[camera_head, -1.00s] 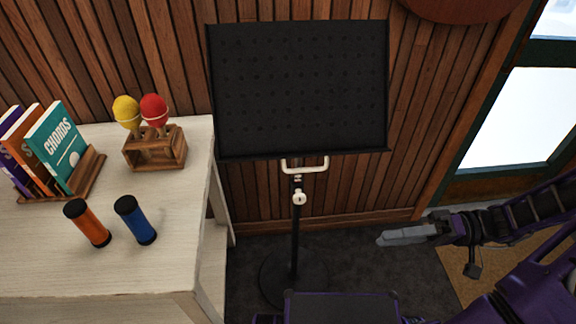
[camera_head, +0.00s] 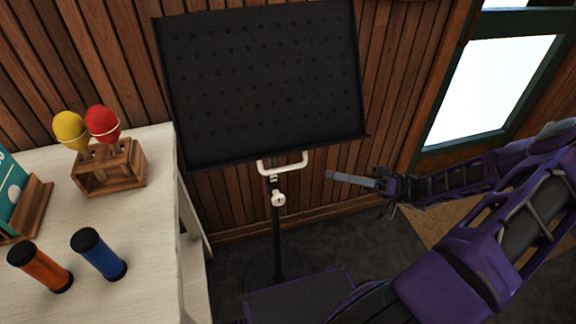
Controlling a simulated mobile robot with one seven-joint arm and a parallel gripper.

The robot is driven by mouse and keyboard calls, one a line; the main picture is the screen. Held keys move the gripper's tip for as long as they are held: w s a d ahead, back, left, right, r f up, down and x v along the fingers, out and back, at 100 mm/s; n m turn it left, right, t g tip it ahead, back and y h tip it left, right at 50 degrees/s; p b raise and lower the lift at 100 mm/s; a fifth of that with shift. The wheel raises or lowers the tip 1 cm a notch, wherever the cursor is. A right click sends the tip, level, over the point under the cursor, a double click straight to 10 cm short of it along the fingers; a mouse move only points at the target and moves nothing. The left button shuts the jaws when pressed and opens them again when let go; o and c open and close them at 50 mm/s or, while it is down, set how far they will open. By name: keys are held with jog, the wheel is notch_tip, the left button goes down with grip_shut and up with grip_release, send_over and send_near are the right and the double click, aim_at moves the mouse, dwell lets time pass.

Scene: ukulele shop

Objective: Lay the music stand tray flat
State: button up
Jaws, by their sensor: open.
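The music stand tray (camera_head: 262,85) is a black perforated panel, tilted steeply up, with a ledge along its lower edge. A pale U-shaped handle (camera_head: 284,164) sticks out just below that ledge. The black stand post (camera_head: 277,238) runs down to the floor, with a pale knob (camera_head: 278,199) on it. My gripper (camera_head: 334,177) is to the right of the handle in the picture and apart from it. It is open and empty, seen from the side, pointing left. The foot of the stand is partly hidden by my body.
A pale wooden table (camera_head: 150,225) stands close on the left. It bears an orange shaker (camera_head: 42,268), a blue shaker (camera_head: 100,256), a wooden holder (camera_head: 112,170) with yellow and red maracas, and a book rack (camera_head: 30,212). A slatted wall is behind the stand.

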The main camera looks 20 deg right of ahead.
aim_at(290, 167)
jog(key=x, duration=1.2)
jog(key=shift+f, duration=0.1)
jog(key=shift+c, duration=0.2)
grip_shut()
dwell(0.8)
